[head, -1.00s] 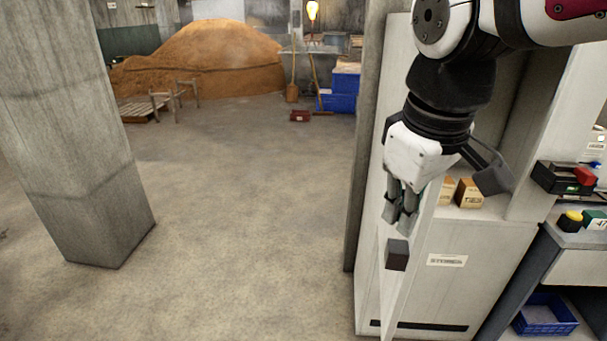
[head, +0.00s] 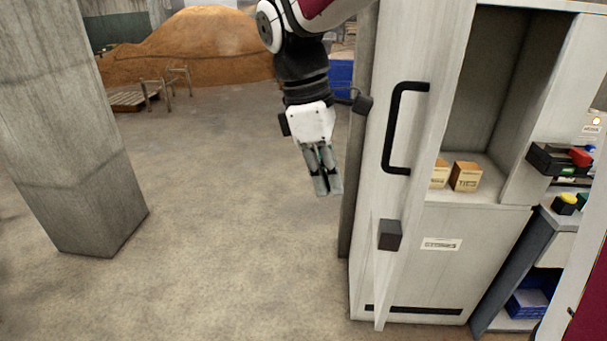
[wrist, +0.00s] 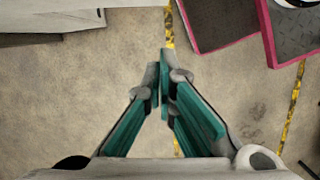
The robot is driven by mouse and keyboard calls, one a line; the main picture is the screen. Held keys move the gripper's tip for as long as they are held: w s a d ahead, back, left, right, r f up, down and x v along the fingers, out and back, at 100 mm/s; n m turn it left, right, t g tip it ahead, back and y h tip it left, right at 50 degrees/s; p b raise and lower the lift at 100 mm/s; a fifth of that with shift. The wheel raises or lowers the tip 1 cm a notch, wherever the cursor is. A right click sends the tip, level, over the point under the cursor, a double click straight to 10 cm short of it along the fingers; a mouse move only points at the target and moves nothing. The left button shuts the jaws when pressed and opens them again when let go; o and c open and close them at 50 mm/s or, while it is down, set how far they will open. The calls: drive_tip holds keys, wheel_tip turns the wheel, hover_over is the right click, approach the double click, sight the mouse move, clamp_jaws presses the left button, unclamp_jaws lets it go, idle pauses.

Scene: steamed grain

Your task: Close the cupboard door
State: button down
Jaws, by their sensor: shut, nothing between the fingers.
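The white cupboard door (head: 438,60) stands open in the head view, swung out toward me and seen at a slant. Its black bar handle (head: 396,130) faces left, and a dark block (head: 390,235) sits lower on the door. The cupboard (head: 470,270) has its upper compartment exposed, with small brown boxes inside. My gripper (head: 328,190) hangs left of the door, fingers pointing down, shut and empty, apart from the handle in the picture. In the wrist view, the gripper's fingertips (wrist: 162,75) are together above bare floor.
A concrete pillar (head: 70,150) stands at the left, with clear floor (head: 230,250) between it and the cupboard. A workbench with a blue bin (head: 527,303) is at the right. A grain heap (head: 190,50) lies at the back. Yellow-black floor tape (wrist: 290,125) shows in the wrist view.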

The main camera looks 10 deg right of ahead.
drive_tip(key=s+d+f+p, duration=0.1)
drive_tip(key=s+d+f, duration=0.1)
drive_tip(key=d+f, duration=0.3)
drive_tip(key=shift+x, duration=2.45)
